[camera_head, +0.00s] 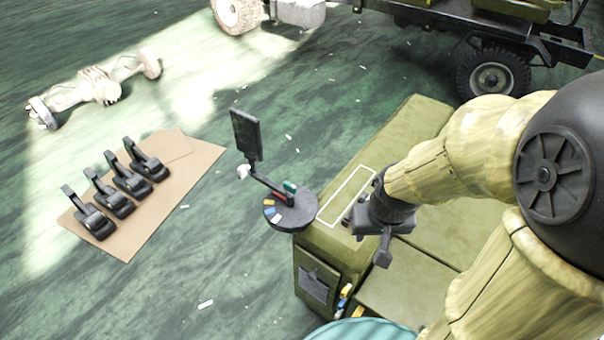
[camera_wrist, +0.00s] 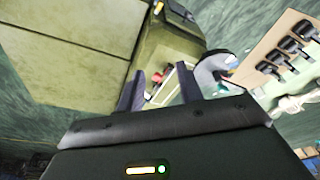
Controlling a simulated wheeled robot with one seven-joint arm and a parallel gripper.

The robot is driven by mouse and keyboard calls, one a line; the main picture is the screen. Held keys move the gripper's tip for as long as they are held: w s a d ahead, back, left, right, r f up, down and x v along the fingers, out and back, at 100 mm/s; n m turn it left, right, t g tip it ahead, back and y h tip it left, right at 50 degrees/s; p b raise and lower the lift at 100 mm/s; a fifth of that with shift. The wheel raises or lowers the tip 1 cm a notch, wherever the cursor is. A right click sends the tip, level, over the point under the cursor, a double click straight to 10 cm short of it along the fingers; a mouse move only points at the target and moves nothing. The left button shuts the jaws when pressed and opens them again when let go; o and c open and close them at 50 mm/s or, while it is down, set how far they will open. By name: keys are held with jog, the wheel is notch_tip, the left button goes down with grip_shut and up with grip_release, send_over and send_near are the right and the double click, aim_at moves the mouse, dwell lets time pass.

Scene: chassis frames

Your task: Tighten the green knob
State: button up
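A small green piece, which looks like the green knob (camera_head: 290,187), sits at the foot of a jointed arm on a round dark tray (camera_head: 273,222). A blue-green patch (camera_wrist: 231,62) shows right of the fingers in the wrist view, probably the same piece. My gripper (camera_head: 367,240) is over the olive cabinet, right of the tray and apart from the knob. In the wrist view my gripper (camera_wrist: 160,90) has its two fingers spread, with nothing held between them. A small red item (camera_wrist: 157,77) shows beyond the fingers. The knob's thread and seating are too small to tell.
The olive cabinet (camera_head: 412,125) bears a white outlined rectangle (camera_head: 350,193). A dark screen (camera_head: 245,134) rises above the tray. Several black pedals (camera_head: 147,162) lie on brown cardboard (camera_head: 135,238) to the left. An axle (camera_head: 98,88) lies behind. Floor between cardboard and cabinet is mostly clear.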

jog(key=shift+s, duration=0.1)
notch_tip(320, 180, up, 3)
jog(key=n+g+p, duration=0.3)
jog(key=n+p, duration=0.7)
send_over(290, 184)
jog(key=shift+r, duration=0.1)
jog(key=shift+a, duration=0.1)
notch_tip(290, 184, down, 17)
jog(key=p, duration=0.5)
jog(key=shift+f, duration=0.2)
